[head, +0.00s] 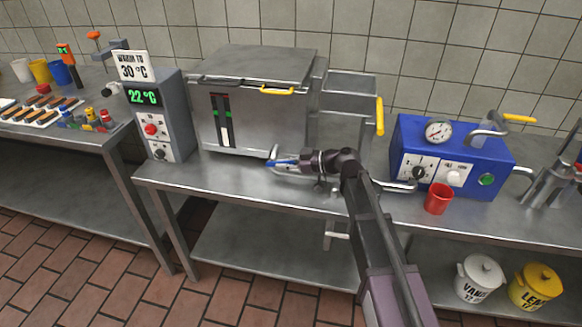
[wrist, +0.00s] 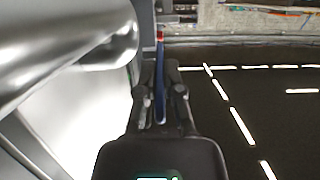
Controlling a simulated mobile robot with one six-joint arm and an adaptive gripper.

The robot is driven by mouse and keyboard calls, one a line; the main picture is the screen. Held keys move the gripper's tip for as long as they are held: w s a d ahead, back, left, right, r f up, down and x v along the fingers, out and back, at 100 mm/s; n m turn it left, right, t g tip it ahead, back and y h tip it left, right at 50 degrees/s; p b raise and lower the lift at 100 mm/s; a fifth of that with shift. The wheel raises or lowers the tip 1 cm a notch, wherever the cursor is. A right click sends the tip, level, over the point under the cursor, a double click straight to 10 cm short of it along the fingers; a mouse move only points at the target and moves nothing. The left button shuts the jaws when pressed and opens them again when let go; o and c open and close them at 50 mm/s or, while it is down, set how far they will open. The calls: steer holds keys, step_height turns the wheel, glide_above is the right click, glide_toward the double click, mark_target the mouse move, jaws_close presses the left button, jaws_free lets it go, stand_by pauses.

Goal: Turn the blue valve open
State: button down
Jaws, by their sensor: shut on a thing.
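The blue valve (head: 281,162) is a thin blue lever at the lower front of the large steel tank (head: 262,115), beside a bent metal spout (head: 273,152). My gripper (head: 300,163) reaches it from the right and is shut on the lever. In the wrist view the blue lever (wrist: 159,95) runs lengthwise between my two dark fingers, and my gripper (wrist: 160,72) covers part of it. A small red band shows at the lever's far end. The valve body is mostly hidden.
A control box (head: 155,112) left of the tank reads 22 °C, under a sign (head: 133,66) saying "warm to 30 °C". A blue machine (head: 452,155) with a gauge and a red cup (head: 438,198) stand to the right. The steel counter (head: 205,178) is clear in front of the tank.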

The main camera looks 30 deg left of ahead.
steer(key=shift+w+a+r, duration=0.1)
steer(key=shift+w+a, duration=0.05)
steer(key=shift+a, duration=0.05)
steer(key=c, duration=0.8)
jaws_free()
steer(key=shift+a, duration=0.1)
